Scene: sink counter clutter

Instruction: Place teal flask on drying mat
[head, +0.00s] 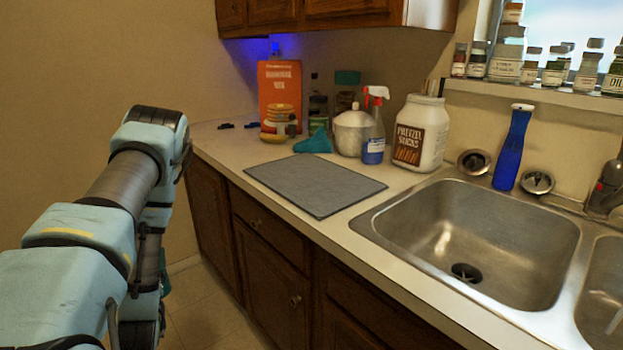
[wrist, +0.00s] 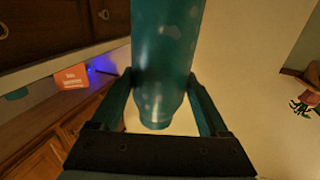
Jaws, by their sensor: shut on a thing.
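The teal flask (wrist: 163,50) fills the upper middle of the wrist view. My gripper (wrist: 160,82) is shut on it, one finger on each side. In the head view my arm stands left of the counter, and the gripper is mostly hidden behind it. A small teal patch there, low beside the arm, may be the flask or my own arm. The drying mat (head: 315,185) is a flat grey rectangle on the counter, left of the sink, with nothing on it.
The sink (head: 470,240) lies right. A blue bottle (head: 511,150) stands behind it.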

